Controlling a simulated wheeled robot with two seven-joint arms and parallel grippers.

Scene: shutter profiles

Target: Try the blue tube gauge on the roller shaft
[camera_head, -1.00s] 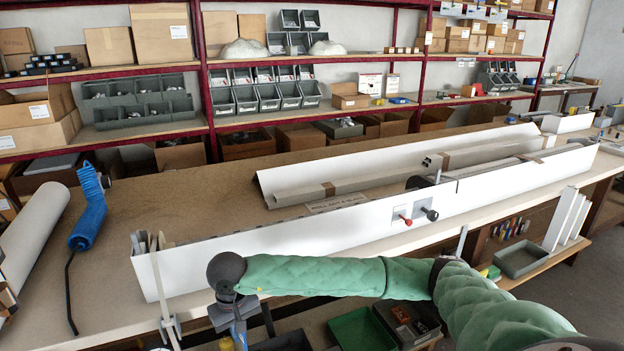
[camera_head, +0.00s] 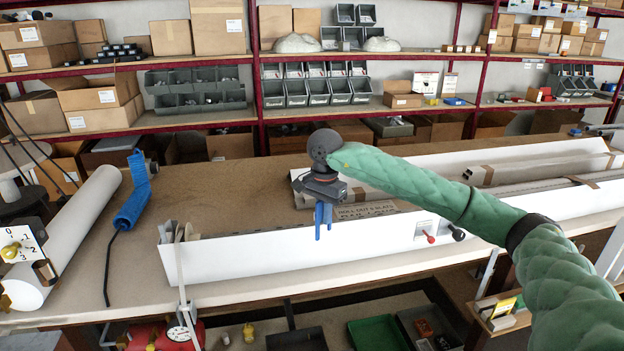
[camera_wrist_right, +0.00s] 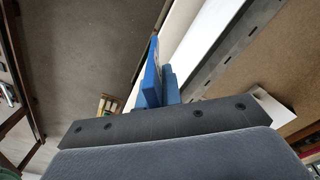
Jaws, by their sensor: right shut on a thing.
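My right gripper (camera_head: 323,222) hangs pointing down over the long white profile (camera_head: 290,252), near its middle. In the right wrist view, a bright blue flat face (camera_wrist_right: 151,78) stands beside a duller blue part beyond the gripper body. I cannot tell gauge from finger for certain there. I cannot clearly pick out the roller shaft; discs (camera_head: 180,232) sit at the profile's left end. My left gripper is not in view.
A blue corded tool (camera_head: 131,205) and a white roll (camera_head: 65,240) lie at the bench's left. Another white profile (camera_head: 500,160) with taped lengths lies behind. Red and black knobs (camera_head: 430,238) stick out of the front profile. Bare bench (camera_head: 230,190) lies left of my gripper.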

